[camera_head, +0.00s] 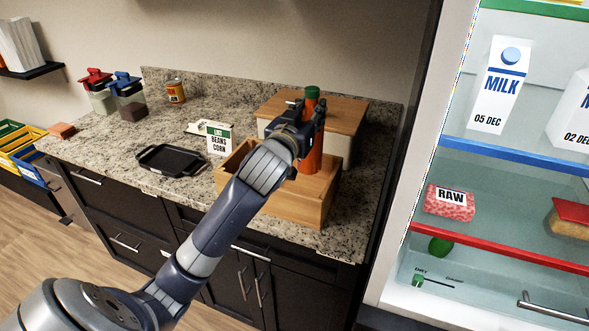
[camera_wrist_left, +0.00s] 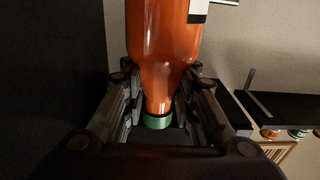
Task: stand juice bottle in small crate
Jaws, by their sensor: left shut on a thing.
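The juice bottle (camera_head: 312,160) is orange with a green cap and looks upright. My left gripper (camera_head: 308,122) is shut around its neck, just below the cap. The left wrist view shows the bottle (camera_wrist_left: 165,45) between the two fingers of the gripper (camera_wrist_left: 158,105), its green cap close to the palm. The small wooden crate (camera_head: 312,208) stands on the counter, and the bottle's lower end appears within its outline. I cannot tell whether the base touches the crate floor. My arm and gripper hide part of the crate. My right gripper is not in view.
A white box with a wooden lid (camera_head: 345,112) stands behind the crate. A beans-and-corn list card (camera_head: 218,140) and a black tray (camera_head: 170,160) are to the left on the granite counter. Canisters and a can stand farther left. An open fridge (camera_head: 480,235) is at right.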

